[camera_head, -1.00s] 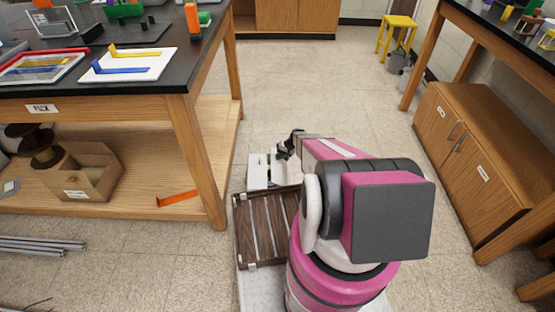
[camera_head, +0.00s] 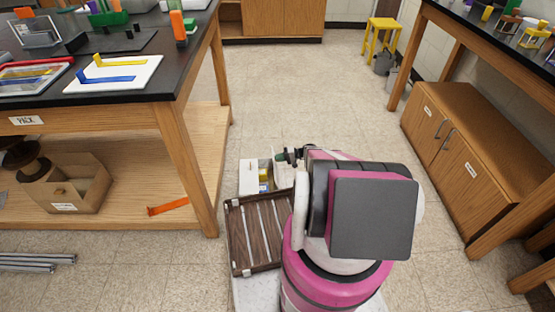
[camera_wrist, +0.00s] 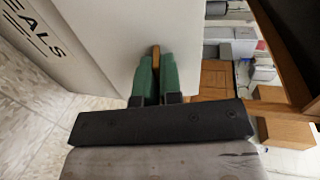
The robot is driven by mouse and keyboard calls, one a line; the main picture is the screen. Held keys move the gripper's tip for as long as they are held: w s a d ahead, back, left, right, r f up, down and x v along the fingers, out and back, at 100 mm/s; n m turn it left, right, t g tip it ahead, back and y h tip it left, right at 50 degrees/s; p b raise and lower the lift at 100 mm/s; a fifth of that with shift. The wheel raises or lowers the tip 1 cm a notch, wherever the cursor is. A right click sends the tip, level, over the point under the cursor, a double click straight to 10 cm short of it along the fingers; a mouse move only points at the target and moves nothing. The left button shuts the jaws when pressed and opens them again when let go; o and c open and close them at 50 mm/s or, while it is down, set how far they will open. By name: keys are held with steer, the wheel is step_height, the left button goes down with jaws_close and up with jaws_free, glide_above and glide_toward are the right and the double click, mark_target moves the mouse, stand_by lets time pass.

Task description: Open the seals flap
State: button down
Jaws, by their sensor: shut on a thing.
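A pale panel, apparently the seals flap (camera_head: 281,179), stands up at the box's right side, below my gripper (camera_head: 292,156). There the green fingers of my gripper (camera_wrist: 155,75) are shut on a thin brown tab (camera_wrist: 155,52) at the panel's edge. The tab's lower part is hidden between the fingers.
A brown slatted tray (camera_head: 255,235) lies nearer, beside my base. A wooden workbench (camera_head: 180,150) with a low shelf stands at left. A wooden cabinet (camera_head: 455,170) stands at right. The floor (camera_head: 310,85) beyond the box is clear.

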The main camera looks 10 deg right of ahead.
steer(key=shift+s+d, duration=0.1)
stand_by(0.4)
steer(key=c, duration=1.3)
jaws_free()
steer(key=v, duration=1.1)
steer(key=shift+f, duration=0.3)
